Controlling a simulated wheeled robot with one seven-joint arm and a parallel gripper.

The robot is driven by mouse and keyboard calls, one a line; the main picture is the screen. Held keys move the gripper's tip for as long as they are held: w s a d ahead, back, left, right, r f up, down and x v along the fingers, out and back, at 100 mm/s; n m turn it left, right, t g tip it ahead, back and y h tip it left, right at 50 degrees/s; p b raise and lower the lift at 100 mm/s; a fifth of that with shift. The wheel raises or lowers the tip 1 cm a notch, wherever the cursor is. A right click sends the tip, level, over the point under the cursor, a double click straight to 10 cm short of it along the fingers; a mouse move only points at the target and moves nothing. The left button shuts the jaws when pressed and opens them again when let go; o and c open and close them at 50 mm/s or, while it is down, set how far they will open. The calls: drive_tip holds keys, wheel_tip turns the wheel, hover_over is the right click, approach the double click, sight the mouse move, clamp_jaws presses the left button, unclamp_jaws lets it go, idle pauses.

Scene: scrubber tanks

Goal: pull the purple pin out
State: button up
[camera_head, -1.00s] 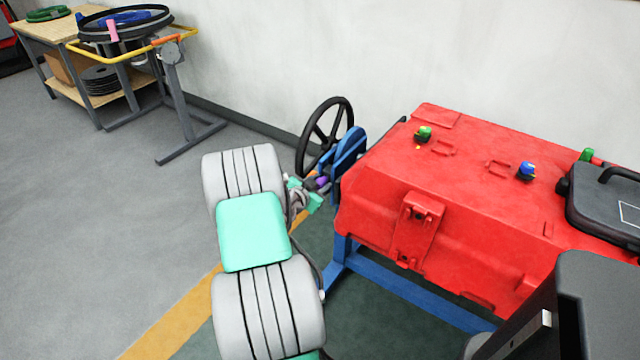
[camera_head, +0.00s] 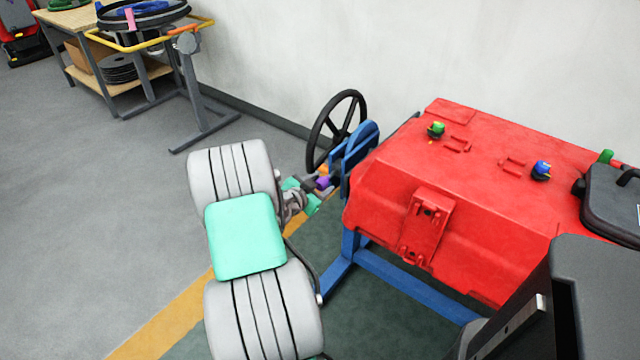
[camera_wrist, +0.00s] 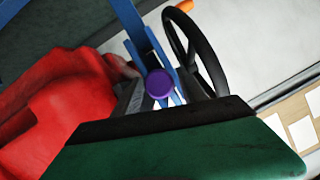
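The purple pin (camera_head: 323,182) shows as a small purple patch at my gripper's fingertips, on the left side of the blue bracket (camera_head: 358,150). In the wrist view its round purple head (camera_wrist: 160,83) lies between my dark fingers, with the blue bracket bars behind it. My gripper (camera_head: 318,184) appears shut on the pin; the finger contact itself is not clear. The pin's far end is hidden, so I cannot tell whether it is still in the bracket.
A black handwheel (camera_head: 337,130) stands just behind the bracket. A large red tank (camera_head: 470,190) on a blue frame (camera_head: 400,283) fills the right. A workbench (camera_head: 70,22) and a yellow-railed stand (camera_head: 190,85) are at the back left. Grey floor is clear at the left.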

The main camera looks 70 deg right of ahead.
drive_tip(key=shift+o, duration=0.5)
drive_tip(key=v, duration=0.7)
drive_tip(key=shift+a, duration=0.3)
drive_tip(key=shift+r, duration=0.1)
